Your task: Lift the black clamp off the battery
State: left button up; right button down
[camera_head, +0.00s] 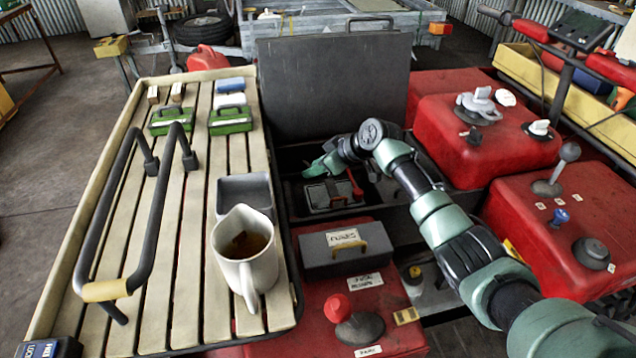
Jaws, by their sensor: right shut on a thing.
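My right gripper (320,167), with green fingers, is shut at the left part of the box, just above the battery. It is shut on the black clamp, which is mostly hidden by the fingers and the dark interior. The battery (325,195) is a small dark grey block low in the box. A red clamp (355,184) stands at its right side. Whether the black clamp touches the battery cannot be told. My left gripper is not in view.
The box's raised lid (330,85) stands behind the gripper. The slatted rack (165,270) at left carries a white jug (245,256) and a grey tray (243,190). A grey case (345,249) sits in front of the box. Red tanks (490,140) stand at right.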

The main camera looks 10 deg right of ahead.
jog(key=shift+w+r+b, duration=0.55)
jog(key=shift+w+r, duration=0.6)
jog(key=shift+r, duration=0.1)
jog(key=c, duration=1.8)
grip_release()
jog(key=shift+d+f, duration=0.1)
jog(key=o, duration=0.7)
jog(key=shift+w+d+f, duration=0.15)
jog(key=shift+d+f, duration=0.15)
jog(key=shift+d, duration=0.1)
jog(key=v, duration=0.8)
jog(key=shift+a, duration=0.25)
jog(key=shift+r, duration=0.15)
